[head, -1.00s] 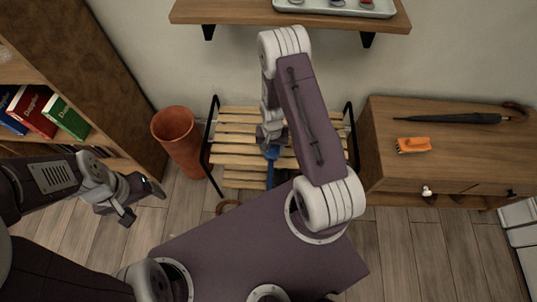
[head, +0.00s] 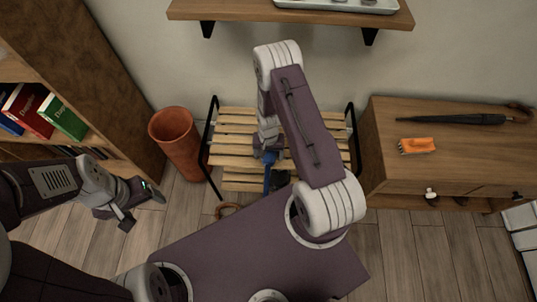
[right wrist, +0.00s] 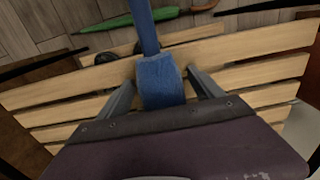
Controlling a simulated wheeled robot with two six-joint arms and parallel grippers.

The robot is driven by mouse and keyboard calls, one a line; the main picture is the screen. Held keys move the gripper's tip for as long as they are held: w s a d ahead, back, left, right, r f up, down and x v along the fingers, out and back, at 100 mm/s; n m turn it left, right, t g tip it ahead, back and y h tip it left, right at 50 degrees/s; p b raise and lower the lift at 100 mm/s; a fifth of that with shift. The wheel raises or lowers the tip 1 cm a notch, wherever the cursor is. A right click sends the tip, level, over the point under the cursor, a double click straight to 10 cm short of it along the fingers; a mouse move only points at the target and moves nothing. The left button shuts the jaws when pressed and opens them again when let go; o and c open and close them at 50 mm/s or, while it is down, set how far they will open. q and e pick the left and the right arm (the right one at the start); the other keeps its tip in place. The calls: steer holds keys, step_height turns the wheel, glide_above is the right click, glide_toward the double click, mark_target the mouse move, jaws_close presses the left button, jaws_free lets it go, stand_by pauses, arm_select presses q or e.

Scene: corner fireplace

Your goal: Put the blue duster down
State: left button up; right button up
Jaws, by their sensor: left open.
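The blue duster (head: 269,172) is at the slatted wooden bench (head: 236,140), in front of my right gripper (head: 268,150). In the right wrist view its fuzzy blue part (right wrist: 160,82) lies between the two fingers of my right gripper (right wrist: 160,80), with a narrow gap showing on each side. Its blue handle runs up out of that picture. The slats lie behind it; I cannot tell whether it rests on them. My left gripper (head: 138,203) is open and empty over the floor at the left, away from the bench.
A terracotta pot (head: 180,143) stands left of the bench. A wooden cabinet (head: 455,160) at the right bears an orange brush (head: 417,146) and a dark umbrella (head: 455,119). A shelf (head: 240,11) hangs above. A green umbrella (right wrist: 165,15) lies beyond the slats.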

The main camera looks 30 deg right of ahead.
arm_select(q)
steer(key=shift+r, duration=0.1)
arm_select(e)
steer(key=shift+r, duration=0.15)
step_height(320, 180, up, 12)
steer(key=p, duration=0.4)
steer(key=shift+f+p, duration=0.2)
steer(key=shift+p, duration=0.1)
steer(key=r, duration=0.1)
step_height(320, 180, up, 8)
steer(key=n, duration=0.2)
glide_above(265, 159)
arm_select(q)
step_height(265, 159, up, 4)
steer(key=shift+r, duration=0.25)
arm_select(e)
steer(key=s+a+r+n+t, duration=0.1)
steer(key=s+a+r+n, duration=0.2)
steer(key=s+r, duration=0.5)
steer(key=shift+s+a+r+n, duration=0.2)
steer(key=shift+r+n, duration=0.2)
steer(key=shift+n, duration=0.1)
